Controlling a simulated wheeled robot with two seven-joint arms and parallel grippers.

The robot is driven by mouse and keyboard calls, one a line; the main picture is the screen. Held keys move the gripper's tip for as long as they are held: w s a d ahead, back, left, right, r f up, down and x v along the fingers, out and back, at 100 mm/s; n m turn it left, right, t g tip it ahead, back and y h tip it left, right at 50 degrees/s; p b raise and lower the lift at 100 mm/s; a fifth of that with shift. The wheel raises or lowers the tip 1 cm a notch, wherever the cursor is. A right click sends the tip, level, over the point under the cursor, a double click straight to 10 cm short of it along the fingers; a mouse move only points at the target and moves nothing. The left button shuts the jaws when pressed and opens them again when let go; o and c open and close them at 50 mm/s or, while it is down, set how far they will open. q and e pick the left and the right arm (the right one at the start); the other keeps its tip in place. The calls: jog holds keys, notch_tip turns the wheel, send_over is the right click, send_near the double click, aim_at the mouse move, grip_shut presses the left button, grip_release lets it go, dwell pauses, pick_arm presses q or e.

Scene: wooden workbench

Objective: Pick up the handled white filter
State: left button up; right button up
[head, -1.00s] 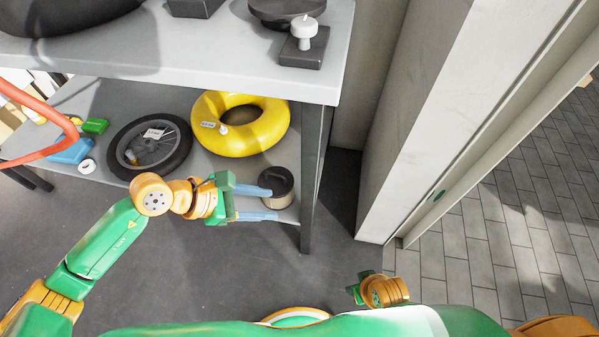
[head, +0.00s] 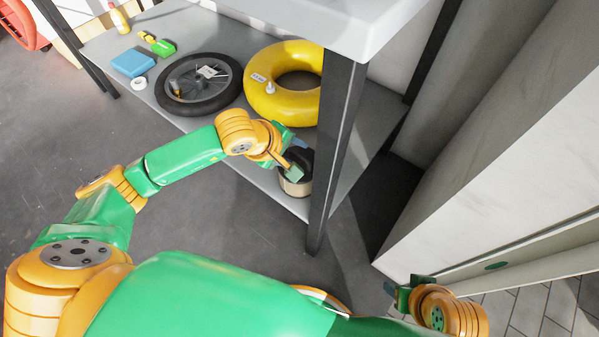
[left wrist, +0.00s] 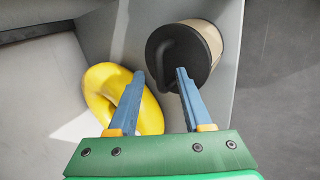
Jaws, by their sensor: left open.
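The filter (head: 293,187) is a short cylinder with a dark cap and a pale tan body. It stands on the lower shelf by the front leg, partly hidden by my left gripper (head: 292,146). In the left wrist view the filter (left wrist: 211,45) lies ahead and right of centre, with a dark curved handle on its cap. My left gripper (left wrist: 160,73) is open, its blue fingers apart with the handle side of the cap ahead of the gap. I see no grip on it. My right gripper (head: 397,296) is at the lower right, away from the filter; its fingers are unclear.
A yellow ring (head: 283,104) lies behind the filter, with a black wheel (head: 199,84) to its left. A blue box (head: 133,63) and small items sit farther left. The dark table leg (head: 336,145) stands close to the filter's right. The upper tabletop (head: 320,18) overhangs the shelf.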

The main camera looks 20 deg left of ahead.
pick_arm(q)
grip_shut()
dwell(1.4)
